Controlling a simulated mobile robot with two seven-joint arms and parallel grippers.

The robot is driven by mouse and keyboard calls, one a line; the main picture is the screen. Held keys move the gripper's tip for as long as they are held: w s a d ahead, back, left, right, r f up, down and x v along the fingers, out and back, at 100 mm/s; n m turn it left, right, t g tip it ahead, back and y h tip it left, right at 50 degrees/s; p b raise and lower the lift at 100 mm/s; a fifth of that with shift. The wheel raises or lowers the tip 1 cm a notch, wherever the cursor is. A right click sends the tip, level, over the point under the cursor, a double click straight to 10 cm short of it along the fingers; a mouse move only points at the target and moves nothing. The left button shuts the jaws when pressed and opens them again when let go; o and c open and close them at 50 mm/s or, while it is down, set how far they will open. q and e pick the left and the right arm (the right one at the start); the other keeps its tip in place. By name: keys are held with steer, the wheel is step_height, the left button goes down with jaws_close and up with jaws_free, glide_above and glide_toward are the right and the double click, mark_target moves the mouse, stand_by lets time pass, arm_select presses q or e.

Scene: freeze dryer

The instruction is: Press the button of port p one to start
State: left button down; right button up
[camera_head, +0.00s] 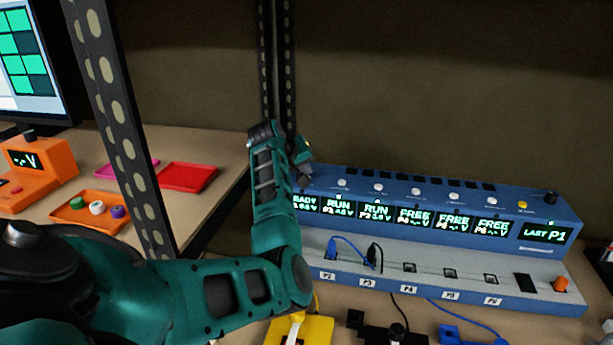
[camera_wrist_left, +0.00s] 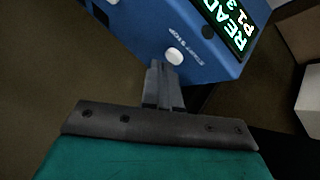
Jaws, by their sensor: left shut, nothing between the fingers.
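The blue charger-like unit (camera_head: 440,215) stands on the right-hand table with a row of displays and white buttons. The leftmost display (camera_head: 306,203) reads READY and is partly covered by my left arm. In the left wrist view that display (camera_wrist_left: 235,22) reads READY P1. The white button of port P1 (camera_wrist_left: 174,56) sits beside a START/STOP label. My left gripper (camera_head: 303,172) is shut and empty at the unit's left end. In the left wrist view its fingertips (camera_wrist_left: 160,66) appear very close to the button; I cannot tell whether they touch. The P1 slot is hidden by my arm.
Displays P2 and P3 read RUN; several others read FREE. The right display (camera_head: 546,234) reads LAST P1. A blue cable (camera_head: 345,245) and a black plug (camera_head: 375,256) are in the unit. Black shelf posts (camera_head: 118,120) stand left. A yellow item (camera_head: 312,330) lies in front.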

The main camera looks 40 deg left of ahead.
arm_select(q)
steer(key=shift+f, duration=0.2)
stand_by(0.5)
steer(key=shift+r, duration=0.15)
steer(key=shift+r+p, duration=0.3)
steer(key=shift+r, duration=0.15)
steer(key=shift+r, duration=3)
steer(key=shift+f, duration=0.1)
